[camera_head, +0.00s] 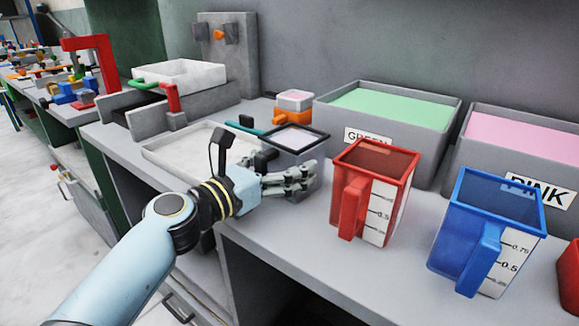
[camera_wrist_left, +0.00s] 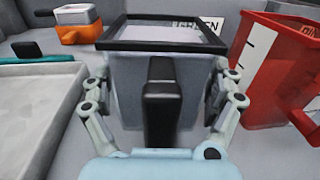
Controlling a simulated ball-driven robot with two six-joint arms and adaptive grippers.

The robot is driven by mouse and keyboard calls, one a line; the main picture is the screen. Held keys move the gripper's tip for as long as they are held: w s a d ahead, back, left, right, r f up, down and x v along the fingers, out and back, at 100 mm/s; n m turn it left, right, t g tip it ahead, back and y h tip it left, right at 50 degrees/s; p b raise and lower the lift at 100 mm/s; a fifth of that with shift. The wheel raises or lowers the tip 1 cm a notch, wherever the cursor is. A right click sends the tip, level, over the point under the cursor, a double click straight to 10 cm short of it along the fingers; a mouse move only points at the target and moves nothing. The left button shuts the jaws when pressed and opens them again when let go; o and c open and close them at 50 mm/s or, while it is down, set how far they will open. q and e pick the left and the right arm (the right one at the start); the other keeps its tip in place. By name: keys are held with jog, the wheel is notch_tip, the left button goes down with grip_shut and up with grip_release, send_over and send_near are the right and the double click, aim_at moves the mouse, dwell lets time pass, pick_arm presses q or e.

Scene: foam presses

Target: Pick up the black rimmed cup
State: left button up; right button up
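The black rimmed cup (camera_head: 309,151) is a grey, square cup with a black rim and a black handle. It stands upright on the counter in the middle of the head view. In the left wrist view the cup (camera_wrist_left: 130,75) is straight ahead, its handle towards me. My left gripper (camera_head: 312,178) is at the cup, low on its near side. In the left wrist view my gripper's fingers (camera_wrist_left: 163,78) are spread, one on each side of the cup. Whether the fingers touch its walls is hard to tell. My right gripper is not in view.
A red measuring cup (camera_head: 350,200) stands close to the right, and a blue one (camera_head: 470,245) further right. A shallow white tray (camera_head: 185,150) lies left of the cup. Bins of green (camera_head: 395,105) and pink (camera_head: 520,140) material stand behind. An orange cup (camera_head: 293,117) is behind it.

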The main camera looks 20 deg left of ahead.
pick_arm(q)
jog(key=c, duration=0.3)
jog(key=shift+c, duration=0.2)
jog(key=shift+r, duration=0.2)
notch_tip(320, 180, up, 10)
jog(key=p, duration=0.5)
jog(key=shift+f+p, duration=0.15)
jog(key=shift+p, duration=0.15)
